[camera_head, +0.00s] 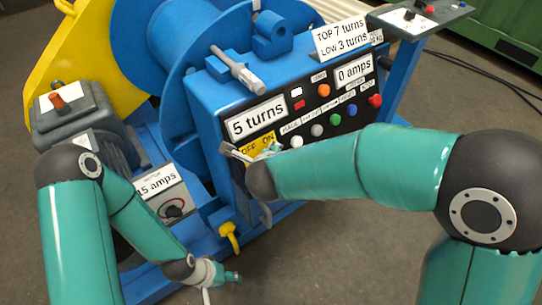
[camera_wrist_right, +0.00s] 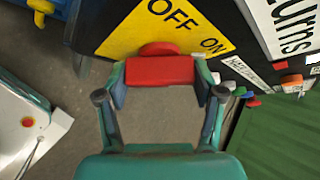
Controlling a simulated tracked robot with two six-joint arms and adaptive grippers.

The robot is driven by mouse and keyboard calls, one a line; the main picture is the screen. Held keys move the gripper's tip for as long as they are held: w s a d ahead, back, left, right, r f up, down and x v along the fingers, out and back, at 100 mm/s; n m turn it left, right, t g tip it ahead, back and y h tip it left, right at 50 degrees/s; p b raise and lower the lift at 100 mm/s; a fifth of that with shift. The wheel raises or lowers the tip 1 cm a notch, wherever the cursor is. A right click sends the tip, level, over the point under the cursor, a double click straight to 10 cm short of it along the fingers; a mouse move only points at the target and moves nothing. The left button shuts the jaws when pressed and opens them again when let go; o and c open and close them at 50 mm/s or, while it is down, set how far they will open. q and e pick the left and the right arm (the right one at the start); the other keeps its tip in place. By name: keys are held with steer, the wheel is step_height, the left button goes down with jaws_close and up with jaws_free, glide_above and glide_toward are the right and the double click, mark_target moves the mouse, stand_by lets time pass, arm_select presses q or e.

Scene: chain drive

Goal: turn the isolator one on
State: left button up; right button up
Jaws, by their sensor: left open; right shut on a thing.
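The isolator is a yellow plate (camera_wrist_right: 115,42) marked OFF and ON with a red handle (camera_wrist_right: 160,70) in front of it. In the right wrist view the red handle lies between my right fingertips, which are shut on it. In the head view the yellow plate (camera_head: 258,144) shows at the blue cabinet's lower left front, partly covered by my right gripper (camera_head: 245,153). The red handle is hidden there, and I cannot tell which mark it points to. My left gripper (camera_head: 222,286) is open and empty, low beside the machine's base.
The blue cabinet (camera_head: 207,97) carries labels, several coloured buttons and a sign reading 5 turns (camera_head: 257,117). A grey motor (camera_head: 75,122) and a 15 amps box (camera_head: 165,202) stand at the left. A yellow hook-like part (camera_head: 230,235) hangs below. Floor is clear in front.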

steer(key=shift+f, duration=0.1)
stand_by(0.3)
steer(key=o, duration=1.1)
steer(key=shift+o, duration=0.2)
steer(key=shift+s+r, duration=0.25)
steer(key=shift+r, duration=0.15)
steer(key=v, duration=1.1)
steer(key=shift+d, duration=0.1)
